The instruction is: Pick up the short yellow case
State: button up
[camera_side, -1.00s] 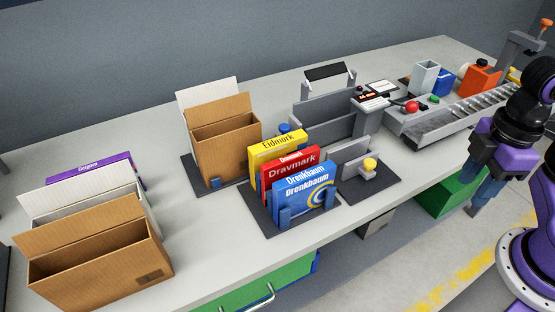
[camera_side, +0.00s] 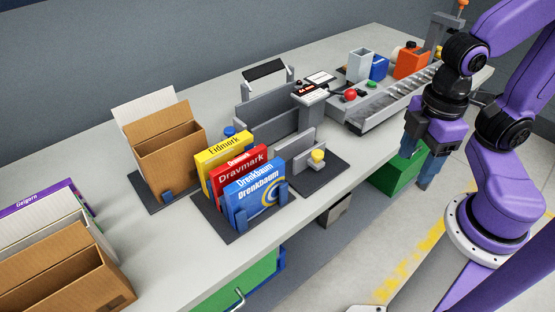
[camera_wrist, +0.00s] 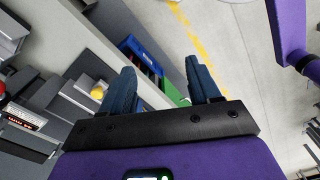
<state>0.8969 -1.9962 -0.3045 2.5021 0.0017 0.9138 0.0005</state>
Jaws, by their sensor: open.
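The yellow case (camera_side: 224,149), marked "Eidmark", stands upright at the back of a dark holder (camera_side: 203,212) on the bench. A red case (camera_side: 240,168) and blue cases (camera_side: 258,197) stand in front and hide its lower part. My gripper (camera_side: 420,166) is open and empty, off the bench's front edge, well to the right of the yellow case. In the wrist view my gripper's two blue fingers (camera_wrist: 160,72) are apart with nothing between them. I cannot make out the yellow case there.
A cardboard file box (camera_side: 170,158) stands left of the holder. A grey fixture with a yellow knob (camera_side: 318,156) stands to its right, between it and my gripper. A conveyor (camera_side: 385,105) and an orange container (camera_side: 411,63) are at the right.

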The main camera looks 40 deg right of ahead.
notch_tip(320, 180, up, 7)
jog(key=n, duration=0.5)
send_over(224, 145)
notch_tip(224, 145, down, 18)
jog(key=shift+r, duration=0.15)
grip_shut()
